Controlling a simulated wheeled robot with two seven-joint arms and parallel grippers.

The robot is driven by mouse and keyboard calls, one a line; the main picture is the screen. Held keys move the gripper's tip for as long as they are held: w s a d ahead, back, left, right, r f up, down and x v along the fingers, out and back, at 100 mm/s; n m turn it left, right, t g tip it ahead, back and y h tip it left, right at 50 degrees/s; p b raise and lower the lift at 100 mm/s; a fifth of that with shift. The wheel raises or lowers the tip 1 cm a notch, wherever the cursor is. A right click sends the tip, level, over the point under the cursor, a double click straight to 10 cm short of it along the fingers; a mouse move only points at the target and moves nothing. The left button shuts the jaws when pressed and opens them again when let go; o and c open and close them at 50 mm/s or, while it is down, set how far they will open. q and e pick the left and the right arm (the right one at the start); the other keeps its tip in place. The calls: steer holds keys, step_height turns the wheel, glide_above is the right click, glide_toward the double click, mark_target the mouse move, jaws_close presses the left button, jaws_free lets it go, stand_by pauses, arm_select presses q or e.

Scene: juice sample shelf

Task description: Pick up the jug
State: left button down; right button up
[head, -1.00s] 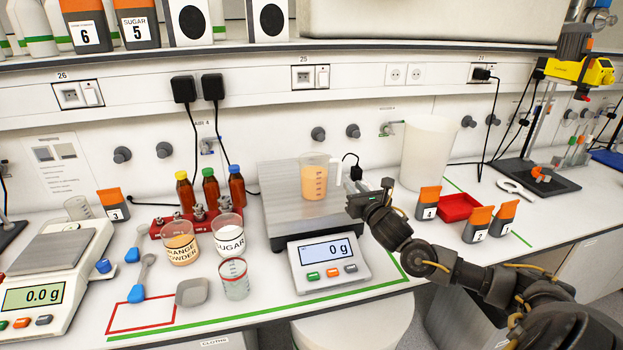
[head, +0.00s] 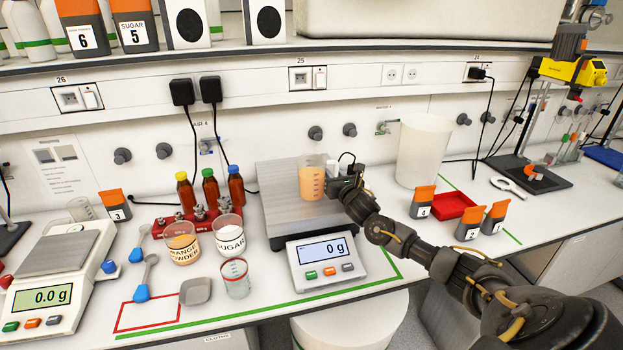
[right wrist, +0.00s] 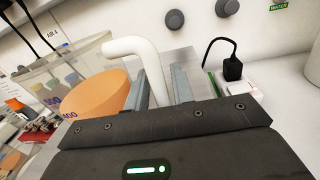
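The clear jug (head: 312,183) holds orange liquid and stands upright on the grey platform of the large scale (head: 275,222), its handle towards the right. In the right wrist view the jug (right wrist: 95,97) fills the left side, with its white curved handle (right wrist: 150,58) at the centre. My right gripper (head: 341,172) is at the handle side of the jug. In the right wrist view its two fingers (right wrist: 161,88) stand apart on either side of the handle, with a gap visible. The lower handle is hidden behind the gripper body. My left gripper is not in view.
The scale display (head: 326,258) reads 0 g. Bottles (head: 209,187) in a red rack and cups of orange powder (head: 182,247) and sugar (head: 229,235) stand left of the platform. A white cylinder (head: 422,150) and a red tray (head: 453,206) are to the right.

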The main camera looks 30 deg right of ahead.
steer(key=shift+w+d, duration=0.1)
steer(key=shift+w, duration=0.1)
steer(key=shift+c, duration=0.2)
jaws_close()
steer(key=shift+r, duration=0.2)
